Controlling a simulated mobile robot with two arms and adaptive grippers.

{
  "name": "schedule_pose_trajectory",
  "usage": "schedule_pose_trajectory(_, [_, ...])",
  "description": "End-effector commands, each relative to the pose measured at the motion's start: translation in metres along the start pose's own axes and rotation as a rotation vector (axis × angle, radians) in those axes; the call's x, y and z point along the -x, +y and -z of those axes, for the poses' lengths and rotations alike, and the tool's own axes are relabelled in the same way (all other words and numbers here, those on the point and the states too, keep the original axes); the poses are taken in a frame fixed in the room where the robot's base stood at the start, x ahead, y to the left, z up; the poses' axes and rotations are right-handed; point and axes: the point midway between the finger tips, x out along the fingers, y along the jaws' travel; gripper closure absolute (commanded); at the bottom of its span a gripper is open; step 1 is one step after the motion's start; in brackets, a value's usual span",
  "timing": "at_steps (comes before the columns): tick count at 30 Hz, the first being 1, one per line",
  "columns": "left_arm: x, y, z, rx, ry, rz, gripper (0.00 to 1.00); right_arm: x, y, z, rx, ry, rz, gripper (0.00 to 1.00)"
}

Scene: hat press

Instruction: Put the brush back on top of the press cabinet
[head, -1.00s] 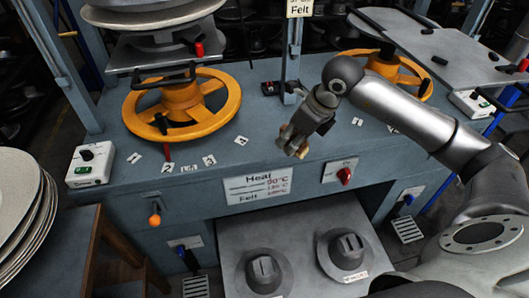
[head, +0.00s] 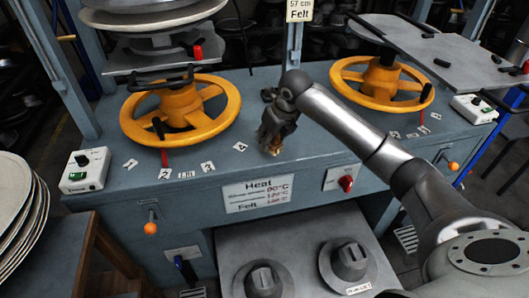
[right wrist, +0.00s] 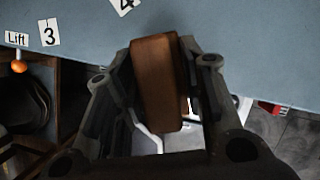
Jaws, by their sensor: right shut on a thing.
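My right gripper (head: 271,140) is over the front part of the blue press cabinet top (head: 225,125), between the two yellow wheels in the head view. It is shut on the brush (right wrist: 157,85), whose brown wooden block sits between the two fingers in the right wrist view. In the head view only a small brownish bit of the brush (head: 274,150) shows below the fingers. I cannot tell whether the brush touches the cabinet top. My left gripper is not in view.
Yellow wheels stand on the cabinet at left (head: 181,112) and right (head: 382,84). Number cards (head: 208,167) lie along the front edge. A white control box (head: 86,170) is at the left corner. Grey hat blocks (head: 348,262) sit on a lower shelf. Clear top lies around the gripper.

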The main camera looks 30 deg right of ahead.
Motion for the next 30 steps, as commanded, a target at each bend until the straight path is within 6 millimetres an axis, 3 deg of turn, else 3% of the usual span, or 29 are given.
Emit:
schedule_pose_trajectory(1, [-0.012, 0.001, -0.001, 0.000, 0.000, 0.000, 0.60, -0.014, 0.001, -0.002, -0.002, -0.004, -0.001, 0.85])
schedule_pose_trajectory(3, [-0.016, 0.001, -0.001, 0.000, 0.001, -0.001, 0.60, -0.022, 0.001, -0.006, -0.001, -0.005, -0.001, 0.85])
schedule_pose_trajectory(11, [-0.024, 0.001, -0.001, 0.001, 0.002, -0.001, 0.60, -0.034, 0.002, -0.011, 0.000, -0.004, 0.000, 0.85])
schedule_pose_trajectory(18, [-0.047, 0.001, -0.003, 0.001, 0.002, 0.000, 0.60, -0.065, 0.002, -0.002, -0.001, -0.003, -0.001, 0.85])
schedule_pose_trajectory(30, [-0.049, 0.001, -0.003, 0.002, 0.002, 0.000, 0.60, -0.069, 0.001, 0.000, 0.000, -0.003, 0.002, 0.85])
